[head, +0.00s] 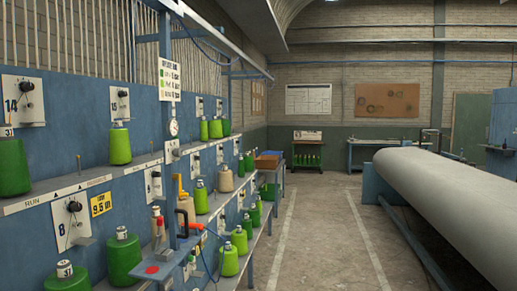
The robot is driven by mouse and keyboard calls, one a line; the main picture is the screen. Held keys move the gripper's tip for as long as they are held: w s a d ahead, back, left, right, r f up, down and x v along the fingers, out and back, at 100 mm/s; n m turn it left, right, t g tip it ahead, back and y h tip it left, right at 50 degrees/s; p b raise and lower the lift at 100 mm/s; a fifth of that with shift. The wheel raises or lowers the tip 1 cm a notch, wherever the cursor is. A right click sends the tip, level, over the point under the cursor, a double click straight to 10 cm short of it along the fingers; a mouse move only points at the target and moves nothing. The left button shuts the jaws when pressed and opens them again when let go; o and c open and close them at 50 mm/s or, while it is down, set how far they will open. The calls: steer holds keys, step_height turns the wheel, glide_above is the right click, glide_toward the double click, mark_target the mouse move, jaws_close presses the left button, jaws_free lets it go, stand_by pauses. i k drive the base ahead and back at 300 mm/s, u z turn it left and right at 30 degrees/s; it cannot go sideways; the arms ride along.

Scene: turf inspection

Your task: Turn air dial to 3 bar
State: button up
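A round white-faced gauge (173,128) is mounted on the blue post at the left of the head view. Its needle and scale are too small to read. A small pale box (172,151) sits just below the gauge, with a dark spot on its face that may be a knob; I cannot tell its setting. My gripper does not show in this view, so its distance from the gauge cannot be seen.
A blue rack with green yarn cones (120,146) runs along the left. A blue shelf (133,268) with a red disc juts out below the gauge. A large pale roll (450,195) lies at the right. The concrete aisle (325,235) between is clear.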

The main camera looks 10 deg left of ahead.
mark_target(177, 153)
steer(key=u, duration=0.3)
steer(key=i, duration=1.65)
steer(key=u, duration=0.95)
steer(key=k, duration=0.75)
steer(key=u, duration=0.2)
steer(key=i, duration=0.8)
steer(key=z, duration=0.1)
